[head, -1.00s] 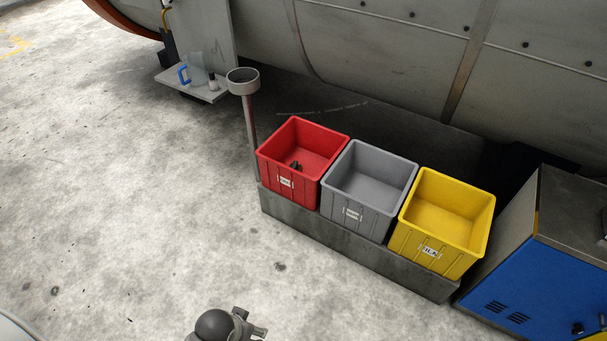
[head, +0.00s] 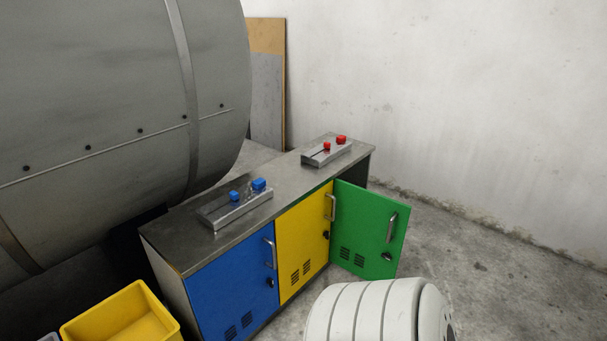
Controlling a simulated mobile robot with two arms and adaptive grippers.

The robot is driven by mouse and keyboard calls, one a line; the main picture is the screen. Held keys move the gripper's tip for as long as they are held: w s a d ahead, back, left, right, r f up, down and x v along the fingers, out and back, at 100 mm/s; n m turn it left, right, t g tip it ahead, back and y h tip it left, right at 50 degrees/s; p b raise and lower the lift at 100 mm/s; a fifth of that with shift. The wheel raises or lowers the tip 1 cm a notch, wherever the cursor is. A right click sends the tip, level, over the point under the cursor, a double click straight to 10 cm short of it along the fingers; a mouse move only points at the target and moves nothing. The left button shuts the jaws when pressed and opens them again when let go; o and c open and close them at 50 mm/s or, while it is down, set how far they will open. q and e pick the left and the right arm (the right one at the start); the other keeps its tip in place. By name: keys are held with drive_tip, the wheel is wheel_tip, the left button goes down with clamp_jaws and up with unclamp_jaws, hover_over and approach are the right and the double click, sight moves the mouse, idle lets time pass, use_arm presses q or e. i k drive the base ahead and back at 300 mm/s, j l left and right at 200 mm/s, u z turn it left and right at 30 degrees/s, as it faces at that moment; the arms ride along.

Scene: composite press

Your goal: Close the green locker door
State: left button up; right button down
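The green locker door (head: 368,228) stands open at the right end of the low locker cabinet (head: 288,187). It is swung outward, with its metal handle (head: 391,228) and a dark lock knob near its free edge. The green compartment's inside is mostly hidden behind the door. The yellow door (head: 302,244) and the blue door (head: 232,291) beside it are shut. Neither of my grippers shows in the head view now. A white rounded part of my own body is at the bottom, just in front of the green door.
Two metal fixtures stand on the cabinet top, one with blue blocks (head: 259,185) and one with red blocks (head: 341,140). A large grey cylinder (head: 110,100) is behind at left. A yellow bin (head: 122,318) is at lower left. Bare floor (head: 470,255) lies right of the door.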

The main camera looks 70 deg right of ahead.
sight(367, 225)
drive_tip(key=z, duration=2.65)
